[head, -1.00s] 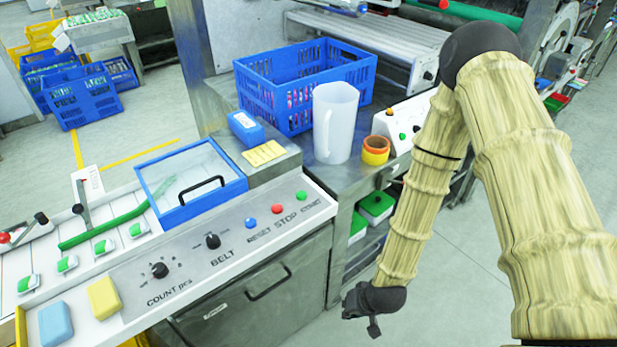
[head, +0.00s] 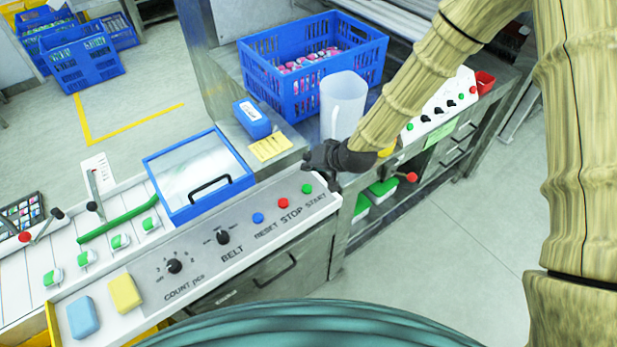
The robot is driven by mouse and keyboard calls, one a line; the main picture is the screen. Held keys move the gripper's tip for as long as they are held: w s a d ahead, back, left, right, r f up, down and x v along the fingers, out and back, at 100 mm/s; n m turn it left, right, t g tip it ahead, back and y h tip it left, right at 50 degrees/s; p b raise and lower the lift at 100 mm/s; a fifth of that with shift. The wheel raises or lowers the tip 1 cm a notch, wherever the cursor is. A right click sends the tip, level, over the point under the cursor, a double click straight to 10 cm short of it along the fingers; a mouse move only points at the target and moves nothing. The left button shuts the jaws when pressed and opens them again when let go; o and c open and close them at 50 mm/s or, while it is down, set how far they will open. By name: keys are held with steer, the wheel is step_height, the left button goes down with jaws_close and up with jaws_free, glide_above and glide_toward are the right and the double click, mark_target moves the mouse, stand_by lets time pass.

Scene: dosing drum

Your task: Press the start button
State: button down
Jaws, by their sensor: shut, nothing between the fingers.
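The green start button (head: 307,188) is at the right end of the grey control panel (head: 205,262), above the word START. The red stop button (head: 283,203) and blue reset button (head: 258,218) are to its left. My gripper (head: 332,184) is dark, shut and empty, at the panel's right end. In the picture it is just above and right of the start button, which stays visible. Its height over the panel and any contact are hard to tell from this view.
A clear-lidded blue box (head: 200,175) stands behind the panel. A white jug (head: 343,103) and a blue crate (head: 313,65) stand behind my gripper. The panel also has a BELT knob (head: 222,237) and a COUNT knob (head: 174,266). Open floor lies at the right.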

mark_target(309, 186)
steer(key=shift+w+a+r, duration=0.1)
steer(key=shift+w+r, duration=0.3)
steer(key=shift+r, duration=0.15)
steer(key=shift+d+f, duration=0.15)
steer(key=shift+d, duration=0.05)
steer(key=shift+f+b, duration=2.4)
steer(key=shift+f, duration=1.9)
steer(key=shift+f, duration=0.15)
steer(key=shift+a+f+b, duration=0.1)
steer(key=shift+f+b, duration=0.15)
steer(key=shift+b, duration=0.1)
